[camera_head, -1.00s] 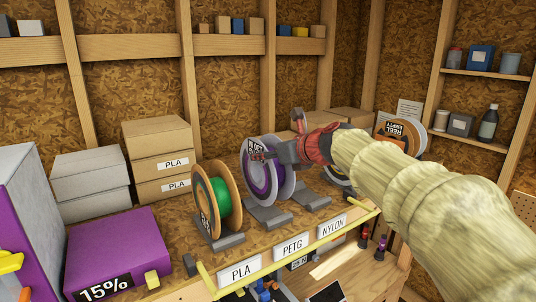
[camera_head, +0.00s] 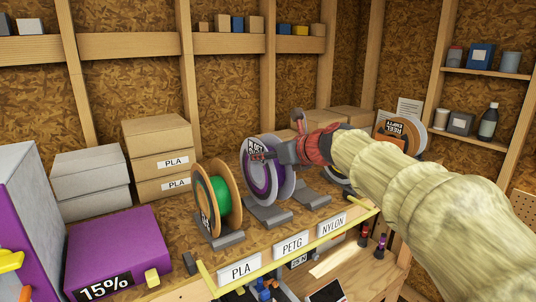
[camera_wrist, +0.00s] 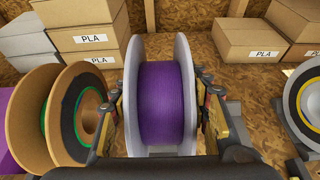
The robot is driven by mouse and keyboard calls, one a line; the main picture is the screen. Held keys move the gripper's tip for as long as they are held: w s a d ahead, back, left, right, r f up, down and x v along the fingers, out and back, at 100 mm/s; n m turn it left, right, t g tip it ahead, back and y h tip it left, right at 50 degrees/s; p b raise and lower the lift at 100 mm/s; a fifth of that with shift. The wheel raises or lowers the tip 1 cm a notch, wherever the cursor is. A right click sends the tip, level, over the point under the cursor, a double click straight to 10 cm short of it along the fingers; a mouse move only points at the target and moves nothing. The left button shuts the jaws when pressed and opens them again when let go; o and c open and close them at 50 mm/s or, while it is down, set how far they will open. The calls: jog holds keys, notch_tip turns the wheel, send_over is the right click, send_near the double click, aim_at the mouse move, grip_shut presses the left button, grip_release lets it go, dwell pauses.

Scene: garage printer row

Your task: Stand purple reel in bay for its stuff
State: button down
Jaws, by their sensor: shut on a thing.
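The purple reel (camera_head: 256,187) has grey-white flanges and purple filament. It stands upright at the middle bay, behind the PETG label (camera_head: 292,245). In the wrist view the purple reel (camera_wrist: 166,100) fills the middle, with one finger at each flange. My gripper (camera_head: 270,158) is shut on it near the top. The wrist view also shows my gripper (camera_wrist: 163,110) around it. The grey cradle (camera_head: 268,216) lies under the reel; whether the reel's weight rests on it I cannot tell. The label on the reel's flange is partly hidden by my gripper.
A green reel (camera_head: 217,200) stands in the PLA (camera_head: 240,270) bay on the left, close to the purple one. PLA boxes (camera_head: 160,160) and a purple box (camera_head: 118,250) are at left.

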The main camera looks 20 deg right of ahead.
jog(key=shift+f+b, duration=0.75)
jog(key=shift+f, duration=0.25)
jog(key=shift+f+b, duration=0.4)
jog(key=shift+f, duration=0.55)
dwell(0.9)
jog(key=c, duration=1)
grip_release()
jog(key=shift+o, duration=0.8)
jog(key=shift+o, duration=0.4)
jog(key=shift+f, duration=0.15)
jog(key=o, duration=0.5)
jog(key=shift+o, duration=0.2)
jog(key=v, duration=1.2)
